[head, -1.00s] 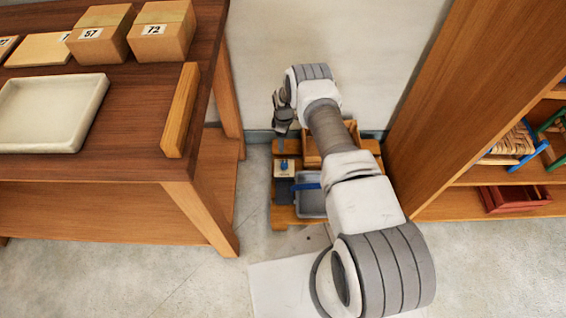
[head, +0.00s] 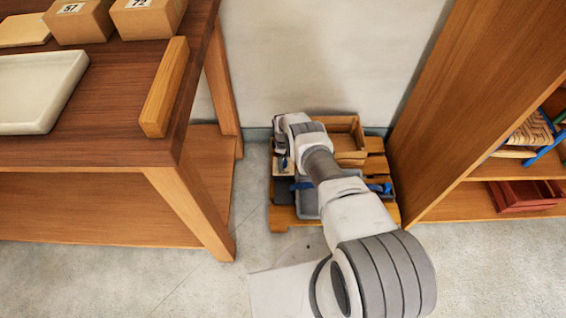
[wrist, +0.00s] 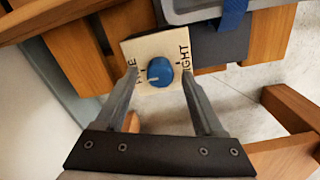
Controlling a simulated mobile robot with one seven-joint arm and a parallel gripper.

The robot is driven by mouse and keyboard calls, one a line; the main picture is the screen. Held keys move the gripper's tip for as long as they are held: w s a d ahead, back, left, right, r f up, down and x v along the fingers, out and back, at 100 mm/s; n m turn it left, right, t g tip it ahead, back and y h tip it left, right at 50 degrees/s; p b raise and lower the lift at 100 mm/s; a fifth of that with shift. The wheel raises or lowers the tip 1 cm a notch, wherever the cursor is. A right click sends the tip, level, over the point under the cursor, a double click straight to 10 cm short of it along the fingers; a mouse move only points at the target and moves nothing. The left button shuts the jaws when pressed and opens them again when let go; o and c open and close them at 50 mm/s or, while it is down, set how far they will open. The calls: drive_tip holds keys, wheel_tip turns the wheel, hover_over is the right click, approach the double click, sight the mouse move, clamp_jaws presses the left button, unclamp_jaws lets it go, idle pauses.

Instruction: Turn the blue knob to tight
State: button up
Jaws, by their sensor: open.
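The blue knob (wrist: 160,70) sits on a cream plate (wrist: 140,48) in the wrist view. A pale mark on the knob points to the lower left, toward the left-hand label. My gripper (wrist: 159,76) is open, with one finger on each side of the knob and gaps showing between. I cannot tell how far its tips are above the plate. In the head view my arm covers most of the plate.
The plate is on a low wooden pallet (head: 283,213) by the wall, with a grey bin (head: 307,205), a blue strap (head: 301,186) and a wooden crate (head: 345,124). A workbench (head: 110,155) stands left and a shelf (head: 480,90) right.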

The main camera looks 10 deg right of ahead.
drive_tip(key=shift+f, duration=0.1)
clamp_jaws()
idle(0.4)
